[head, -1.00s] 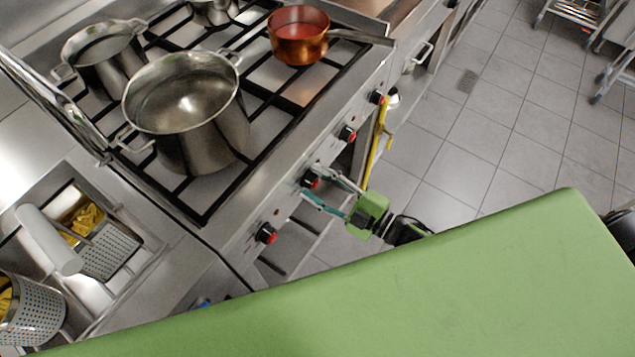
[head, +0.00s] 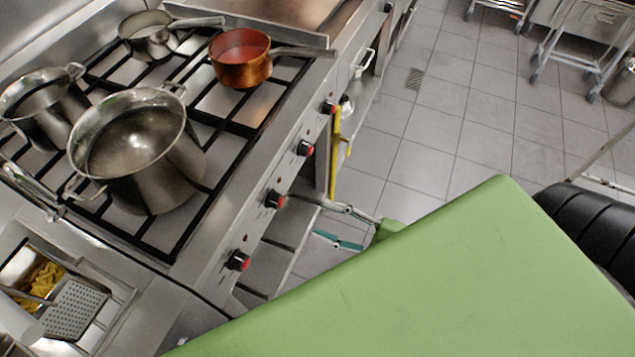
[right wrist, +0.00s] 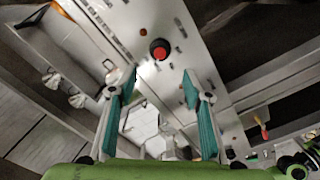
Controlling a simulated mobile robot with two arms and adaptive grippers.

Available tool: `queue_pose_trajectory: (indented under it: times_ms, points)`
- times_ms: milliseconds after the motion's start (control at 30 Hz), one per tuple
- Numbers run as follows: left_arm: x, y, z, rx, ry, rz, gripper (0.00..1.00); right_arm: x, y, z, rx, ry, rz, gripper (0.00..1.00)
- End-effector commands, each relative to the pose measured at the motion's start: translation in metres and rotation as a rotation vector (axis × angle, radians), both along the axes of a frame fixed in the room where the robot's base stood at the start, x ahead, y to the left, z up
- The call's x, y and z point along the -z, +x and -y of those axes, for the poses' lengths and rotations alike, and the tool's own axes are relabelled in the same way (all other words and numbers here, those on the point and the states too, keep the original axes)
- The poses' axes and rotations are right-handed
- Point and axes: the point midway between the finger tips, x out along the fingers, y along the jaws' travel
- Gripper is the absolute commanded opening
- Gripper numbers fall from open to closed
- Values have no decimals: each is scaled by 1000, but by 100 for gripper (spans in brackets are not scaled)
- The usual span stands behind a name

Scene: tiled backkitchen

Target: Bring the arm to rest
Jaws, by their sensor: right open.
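My right gripper (head: 325,222) is beside the stove front, with its two fingers apart and nothing between them. My green body hides most of its wrist in the head view. In the right wrist view its teal fingers (right wrist: 160,85) stand wide apart, with a stove front panel and a red-and-black knob (right wrist: 159,49) beyond them. The fingers look clear of the knob. My left gripper is not in view.
A stove front with several red-and-black knobs (head: 275,199) is close to the gripper. A large steel pot (head: 150,165) and a copper pan (head: 240,70) stand on the burners. A yellow handle (head: 335,150) hangs on the front.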

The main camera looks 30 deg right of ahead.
Motion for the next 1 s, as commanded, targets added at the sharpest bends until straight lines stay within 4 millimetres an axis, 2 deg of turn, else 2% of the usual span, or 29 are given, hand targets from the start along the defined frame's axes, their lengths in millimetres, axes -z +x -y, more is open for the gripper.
queue_pose_trajectory:
  times_ms: [467,533,600,667,767,833,933,1000]
  points:
    - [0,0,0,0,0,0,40,0,0,0,0,0,0,45]
    - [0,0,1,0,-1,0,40,3,0,2,8,0,-10,45]
    - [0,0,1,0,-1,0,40,16,3,7,36,0,-44,45]
    - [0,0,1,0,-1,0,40,37,5,16,85,2,-102,45]
    - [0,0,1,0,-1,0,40,93,7,38,210,9,-258,45]
    - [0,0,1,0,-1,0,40,143,0,54,318,19,-399,45]
    - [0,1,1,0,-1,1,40,214,-25,72,469,37,-612,45]
    - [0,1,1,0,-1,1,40,260,-52,79,569,51,-763,45]
